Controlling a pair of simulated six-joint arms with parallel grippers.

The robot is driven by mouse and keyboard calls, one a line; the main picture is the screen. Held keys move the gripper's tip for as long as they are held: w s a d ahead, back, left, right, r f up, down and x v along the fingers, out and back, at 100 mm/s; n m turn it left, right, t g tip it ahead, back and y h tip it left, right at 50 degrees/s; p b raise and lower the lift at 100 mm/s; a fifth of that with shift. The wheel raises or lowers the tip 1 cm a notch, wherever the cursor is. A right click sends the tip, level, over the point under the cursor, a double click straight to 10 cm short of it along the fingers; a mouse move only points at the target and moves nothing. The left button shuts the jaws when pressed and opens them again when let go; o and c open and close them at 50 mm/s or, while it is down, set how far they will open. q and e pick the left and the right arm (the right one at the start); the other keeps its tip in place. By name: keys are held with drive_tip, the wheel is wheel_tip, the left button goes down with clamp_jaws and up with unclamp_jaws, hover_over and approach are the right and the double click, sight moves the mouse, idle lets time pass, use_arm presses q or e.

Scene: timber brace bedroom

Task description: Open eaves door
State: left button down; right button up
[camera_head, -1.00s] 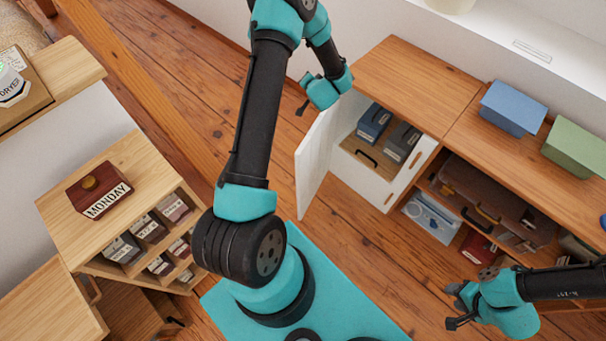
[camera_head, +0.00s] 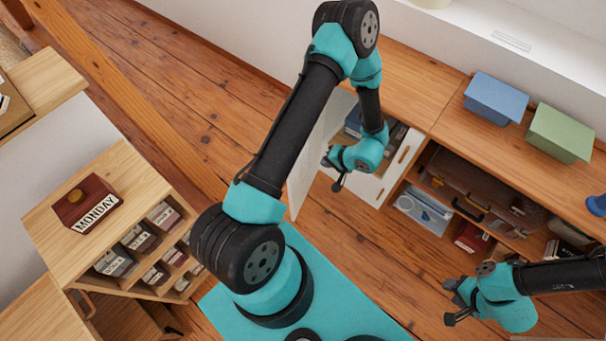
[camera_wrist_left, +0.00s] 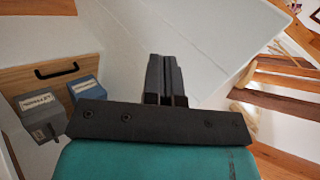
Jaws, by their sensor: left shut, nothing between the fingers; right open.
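The white eaves door (camera_head: 309,171) stands open on the low cabinet, swung out from the opening at its left end. My left gripper (camera_head: 334,176) is shut and empty, on the inner side of the door, in front of the opening. In the left wrist view its closed fingers (camera_wrist_left: 164,80) point toward the white door panel (camera_wrist_left: 200,32); I cannot tell whether they touch it. A grey box (camera_wrist_left: 41,117) and a blue box (camera_wrist_left: 88,92) stand inside the cabinet. My right gripper (camera_head: 453,304) is open and empty at lower right.
Blue (camera_head: 496,97) and green (camera_head: 560,133) boxes sit on the cabinet top (camera_head: 443,112). A brown case (camera_head: 470,185) lies on its shelf. A drawer unit with a MONDAY box (camera_head: 87,202) stands at left. Wooden floor (camera_head: 220,120) lies clear between.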

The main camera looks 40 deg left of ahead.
use_arm(q)
drive_tip(key=shift+g, duration=0.6)
drive_tip(key=s+d, duration=0.1)
drive_tip(key=s+d+f, duration=0.1)
drive_tip(key=s+d, duration=0.1)
drive_tip(key=shift+s+d+f, duration=0.35)
drive_tip(key=shift+f, duration=0.05)
drive_tip(key=a+r+x, duration=0.2)
drive_tip(key=x, duration=1.1)
drive_tip(key=shift+s, duration=0.2)
drive_tip(key=shift+r, duration=0.1)
